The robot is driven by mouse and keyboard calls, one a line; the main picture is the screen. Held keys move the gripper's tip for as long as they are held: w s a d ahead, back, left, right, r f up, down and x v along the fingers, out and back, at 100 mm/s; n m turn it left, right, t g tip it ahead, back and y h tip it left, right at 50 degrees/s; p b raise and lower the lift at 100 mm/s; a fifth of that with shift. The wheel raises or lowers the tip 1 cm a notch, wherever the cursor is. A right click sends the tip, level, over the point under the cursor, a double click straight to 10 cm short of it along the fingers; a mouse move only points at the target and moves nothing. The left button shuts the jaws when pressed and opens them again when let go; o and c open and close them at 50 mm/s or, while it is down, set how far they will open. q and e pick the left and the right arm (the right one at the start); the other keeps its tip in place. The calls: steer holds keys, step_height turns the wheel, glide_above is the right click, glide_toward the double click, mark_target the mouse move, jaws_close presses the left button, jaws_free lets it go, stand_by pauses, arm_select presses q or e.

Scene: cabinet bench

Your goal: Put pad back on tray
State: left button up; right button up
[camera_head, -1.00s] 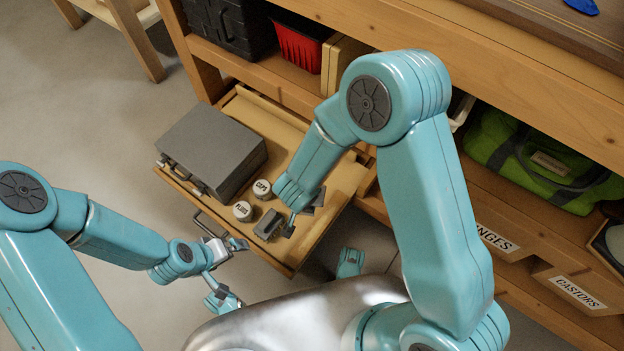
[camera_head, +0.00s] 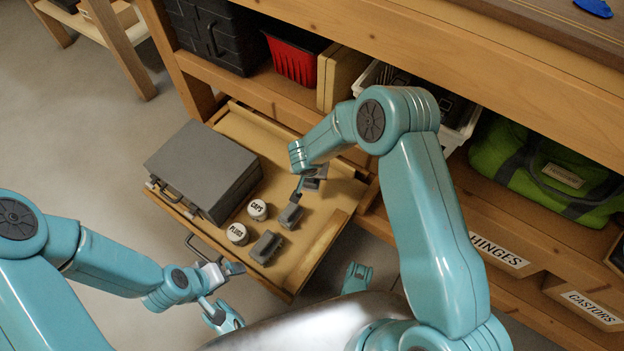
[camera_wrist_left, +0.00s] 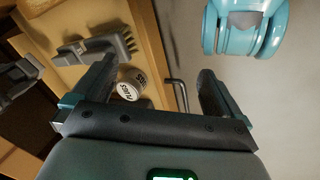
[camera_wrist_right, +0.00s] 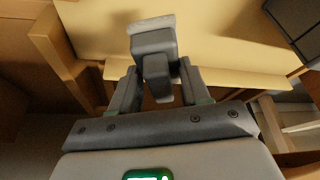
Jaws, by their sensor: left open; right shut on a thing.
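The pad (camera_head: 291,214), a small grey block with a handle, is in my right gripper (camera_head: 302,190), over the right part of the pulled-out wooden tray (camera_head: 318,208). In the right wrist view, the pad (camera_wrist_right: 152,38) is between the closed fingers (camera_wrist_right: 160,88), with tan boards behind it. I cannot tell whether it touches the tray. My left gripper (camera_head: 230,290) is open and empty at the tray's front. The left wrist view shows its spread fingers (camera_wrist_left: 155,90), with a grey brush (camera_wrist_left: 95,48) and the PLUGS jar (camera_wrist_left: 130,84) beyond.
On the tray stand a grey case (camera_head: 203,165), the CAPS jar (camera_head: 257,209), the PLUGS jar (camera_head: 237,233) and the brush (camera_head: 265,247). A pull handle (camera_head: 195,246) sits on the tray's front. The shelf above holds a red bin (camera_head: 293,58). Bare floor lies left.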

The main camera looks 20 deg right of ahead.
steer(key=shift+w+d+f+b, duration=0.1)
steer(key=shift+f+b, duration=0.5)
steer(key=shift+f, duration=0.05)
steer(key=shift+w+f, duration=0.1)
steer(key=shift+f, duration=0.55)
step_height(320, 180, down, 4)
steer(key=shift+f+b, duration=0.25)
steer(key=shift+b, duration=0.45)
arm_select(q)
steer(key=shift+w+a+f, duration=0.1)
steer(key=shift+w+f, duration=0.35)
steer(key=shift+f, duration=0.25)
arm_select(e)
steer(key=shift+r, duration=0.1)
steer(key=o, duration=0.9)
steer(key=shift+o, duration=0.2)
arm_select(q)
steer(key=shift+s+r+p, duration=0.6)
steer(key=shift+r+p, duration=0.2)
steer(key=shift+p, duration=0.1)
arm_select(e)
steer(key=v, duration=1.2)
